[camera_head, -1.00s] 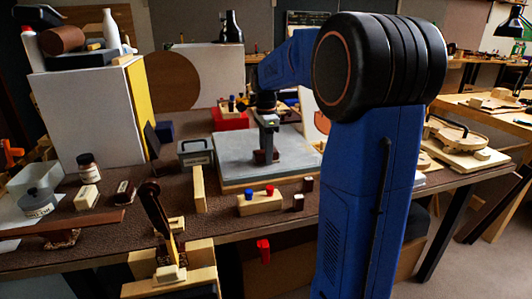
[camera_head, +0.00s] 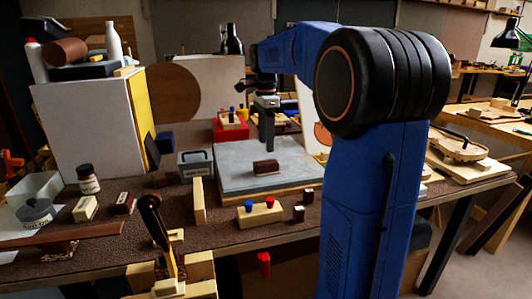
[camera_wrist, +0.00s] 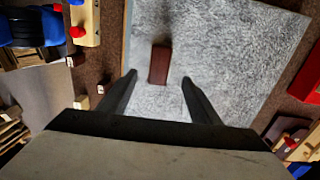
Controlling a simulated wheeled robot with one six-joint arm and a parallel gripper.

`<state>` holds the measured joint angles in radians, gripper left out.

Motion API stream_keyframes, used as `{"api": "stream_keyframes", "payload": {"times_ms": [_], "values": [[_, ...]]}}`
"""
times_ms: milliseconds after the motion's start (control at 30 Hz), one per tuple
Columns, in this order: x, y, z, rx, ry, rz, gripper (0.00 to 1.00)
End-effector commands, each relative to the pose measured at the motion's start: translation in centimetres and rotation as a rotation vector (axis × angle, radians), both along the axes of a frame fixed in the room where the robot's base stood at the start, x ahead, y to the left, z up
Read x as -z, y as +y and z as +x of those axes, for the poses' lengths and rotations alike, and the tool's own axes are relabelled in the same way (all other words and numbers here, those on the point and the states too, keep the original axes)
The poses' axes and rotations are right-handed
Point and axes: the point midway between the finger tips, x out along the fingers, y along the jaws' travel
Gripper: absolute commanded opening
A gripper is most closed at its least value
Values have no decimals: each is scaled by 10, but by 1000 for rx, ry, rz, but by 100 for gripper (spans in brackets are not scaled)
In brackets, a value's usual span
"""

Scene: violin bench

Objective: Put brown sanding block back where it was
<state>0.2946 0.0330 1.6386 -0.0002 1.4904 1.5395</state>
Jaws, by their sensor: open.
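The brown sanding block (camera_head: 265,167) lies on the grey slab (camera_head: 230,178) near its front middle. In the wrist view the block (camera_wrist: 159,65) is on the grey surface, ahead of the fingertips and between their lines. My gripper (camera_head: 267,148) is above the slab, apart from the block. In the wrist view my gripper (camera_wrist: 158,80) has its two fingers wide apart with nothing between them.
A wooden holder with blue and red knobs (camera_head: 259,213) and small dark-ended blocks (camera_head: 298,214) stand in front of the slab. A grey box with a handle (camera_head: 195,163) stands left of it. A red tray (camera_head: 231,131) is behind. Most of the slab is bare.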

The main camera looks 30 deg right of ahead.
Motion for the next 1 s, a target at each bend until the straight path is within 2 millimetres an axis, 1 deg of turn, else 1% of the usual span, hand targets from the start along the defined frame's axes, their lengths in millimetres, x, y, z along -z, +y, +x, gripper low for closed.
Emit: {"api": "stream_keyframes", "payload": {"times_ms": [33, 100, 200, 433, 533, 667, 867, 1000], "values": [[-7, 0, 1, 0, -2, -1, 57], [-15, 0, 1, 0, -2, -1, 57], [-22, 0, 1, 0, -1, 0, 57], [-28, 1, -1, -5, -1, 0, 57], [-28, 7, -8, -45, -13, -3, 57], [-25, 27, -32, -183, -43, -13, 57], [-11, 64, -85, -491, -109, -45, 57], [6, 87, -123, -708, -152, -77, 57]]}}
